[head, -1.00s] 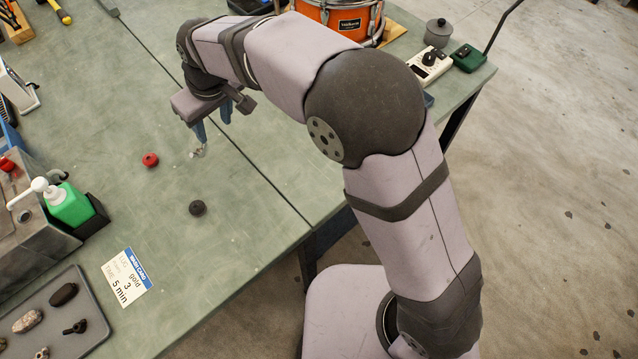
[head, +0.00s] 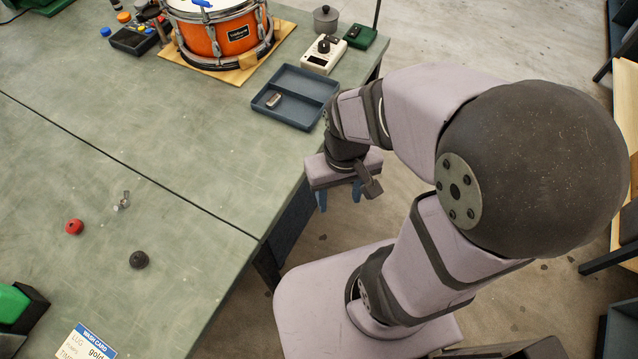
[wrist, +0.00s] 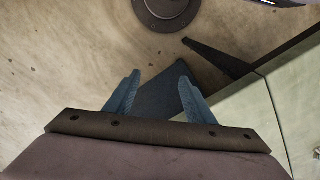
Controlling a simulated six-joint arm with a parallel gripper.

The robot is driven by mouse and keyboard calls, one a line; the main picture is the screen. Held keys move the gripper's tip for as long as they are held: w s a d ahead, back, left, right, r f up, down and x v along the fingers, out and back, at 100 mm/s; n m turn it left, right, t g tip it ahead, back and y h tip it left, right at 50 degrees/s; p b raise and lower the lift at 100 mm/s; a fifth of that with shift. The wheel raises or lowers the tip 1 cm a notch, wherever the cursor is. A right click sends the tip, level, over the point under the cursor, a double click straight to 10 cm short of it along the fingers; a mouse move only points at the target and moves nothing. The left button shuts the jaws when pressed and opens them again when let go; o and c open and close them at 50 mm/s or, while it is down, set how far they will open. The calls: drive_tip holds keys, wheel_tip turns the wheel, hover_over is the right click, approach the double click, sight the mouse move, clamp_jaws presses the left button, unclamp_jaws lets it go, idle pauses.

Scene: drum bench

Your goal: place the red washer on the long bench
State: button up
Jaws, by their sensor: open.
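The red washer (head: 74,227) lies on the green benchtop (head: 190,170) at the left of the head view. It looks like a small round red piece. My gripper (head: 340,197) is open and empty, with blue fingers pointing down. It is well to the right of the washer, past the bench's right edge and over the floor. I cannot tell for sure which surface is the long bench.
A black round piece (head: 139,260) and a small silver part (head: 122,202) lie near the washer. A blue divided tray (head: 270,105) holds a small metal piece near the bench edge. An orange drum (head: 222,35) stands behind. A wooden surface (head: 627,110) shows at far right.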

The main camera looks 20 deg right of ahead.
sight(71, 225)
drive_tip(key=shift+w, duration=0.1)
